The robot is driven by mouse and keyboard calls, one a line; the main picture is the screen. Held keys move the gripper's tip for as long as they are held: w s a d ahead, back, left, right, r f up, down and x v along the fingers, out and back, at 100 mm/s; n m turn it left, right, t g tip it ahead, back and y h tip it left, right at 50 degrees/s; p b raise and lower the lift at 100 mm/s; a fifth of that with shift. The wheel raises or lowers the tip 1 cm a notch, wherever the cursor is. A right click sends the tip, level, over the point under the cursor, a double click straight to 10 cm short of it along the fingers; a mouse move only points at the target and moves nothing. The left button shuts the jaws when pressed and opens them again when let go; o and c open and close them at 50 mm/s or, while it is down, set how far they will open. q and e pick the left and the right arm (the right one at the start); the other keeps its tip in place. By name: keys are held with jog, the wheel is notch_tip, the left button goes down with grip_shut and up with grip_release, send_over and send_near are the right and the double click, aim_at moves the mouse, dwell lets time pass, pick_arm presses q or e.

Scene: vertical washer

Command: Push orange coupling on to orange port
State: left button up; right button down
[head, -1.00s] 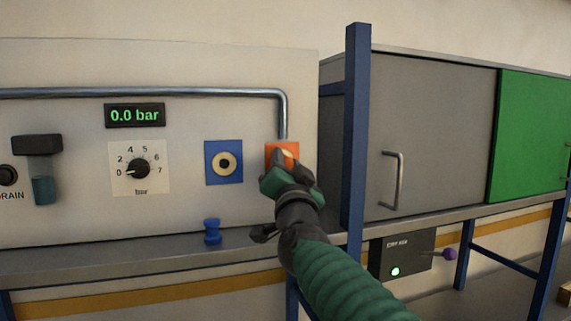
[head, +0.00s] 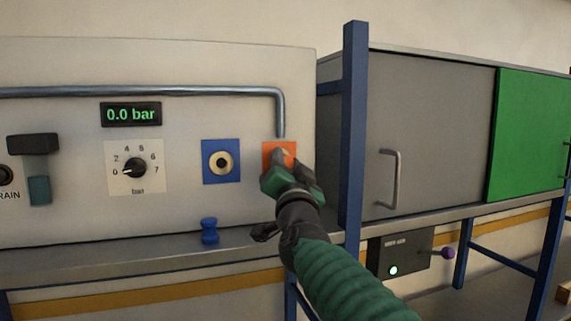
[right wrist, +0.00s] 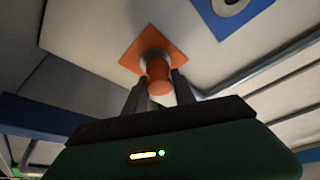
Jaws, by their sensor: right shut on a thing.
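The orange port's square plate (head: 272,148) is on the white panel, below the bent end of the pipe; its middle is covered by my gripper in the head view. My right gripper (head: 280,160) is in front of it. In the right wrist view, my right gripper (right wrist: 162,92) is shut on the orange coupling (right wrist: 158,80). The coupling is in line with the grey port stub (right wrist: 155,58) on the orange plate (right wrist: 132,57) and appears to meet it. I cannot tell whether it is fully seated. My left gripper is not in view.
A blue port plate (head: 221,176) is to the left of the orange one. A blue coupling (head: 209,231) stands on the ledge below it. A blue post (head: 353,130) rises close to the right of my gripper. The pressure display (head: 131,114) reads 0.0 bar.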

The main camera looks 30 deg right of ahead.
jog(key=shift+d+f, duration=0.1)
jog(key=shift+d, duration=0.15)
jog(key=shift+w, duration=0.4)
dwell(0.3)
jog(key=c, duration=0.9)
grip_release()
jog(key=shift+c, duration=0.2)
jog(key=b+v, duration=0.7)
jog(key=v, duration=0.4)
jog(key=shift+s+a+f+b, duration=0.2)
jog(key=shift+f+b, duration=0.1)
jog(key=shift+b, duration=0.1)
jog(key=shift+s, duration=0.2)
